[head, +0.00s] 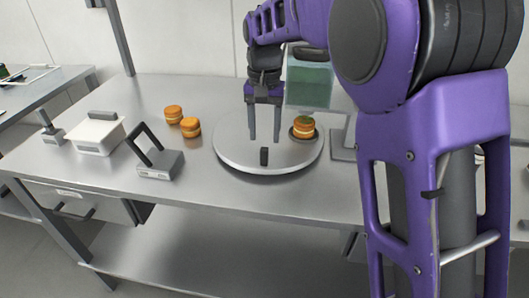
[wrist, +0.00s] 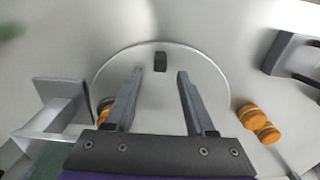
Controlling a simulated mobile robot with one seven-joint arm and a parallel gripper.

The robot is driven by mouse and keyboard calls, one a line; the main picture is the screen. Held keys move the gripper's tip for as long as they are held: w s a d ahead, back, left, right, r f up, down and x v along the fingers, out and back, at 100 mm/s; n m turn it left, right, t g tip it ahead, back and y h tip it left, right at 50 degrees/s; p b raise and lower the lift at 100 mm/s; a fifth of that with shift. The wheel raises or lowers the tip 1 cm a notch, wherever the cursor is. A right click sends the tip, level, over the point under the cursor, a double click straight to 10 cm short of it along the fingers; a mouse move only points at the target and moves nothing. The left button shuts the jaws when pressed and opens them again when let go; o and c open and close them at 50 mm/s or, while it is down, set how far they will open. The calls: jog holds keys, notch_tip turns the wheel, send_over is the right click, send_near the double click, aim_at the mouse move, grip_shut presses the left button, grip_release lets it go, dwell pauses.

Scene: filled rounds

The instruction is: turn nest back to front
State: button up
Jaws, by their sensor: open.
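A round grey turntable (head: 235,150) lies on the steel bench; it fills the middle of the wrist view (wrist: 213,78). A dark upright peg (head: 264,156) stands near its front edge and also shows in the wrist view (wrist: 160,62). A dark nest (head: 293,133) sits on the turntable's right side, with a filled round (head: 304,127) in it, greenish on top. In the wrist view my left finger partly hides them. My gripper (head: 264,138) points down over the turntable, open and empty; in the wrist view (wrist: 160,75) the peg is beyond the fingertips, centred between them.
Two filled rounds (head: 173,113) (head: 190,128) stand on the bench left of the turntable. A dark-handled grey device (head: 160,164) and a white lidded box (head: 98,134) are further left. A grey stand (head: 343,152) is close on the right, with a greenish clear container (head: 310,86) behind.

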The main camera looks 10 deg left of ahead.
aim_at(264, 149)
notch_tip(264, 149, down, 6)
jog(key=shift+r+b, duration=0.1)
jog(key=shift+b, duration=0.25)
grip_shut()
dwell(1.3)
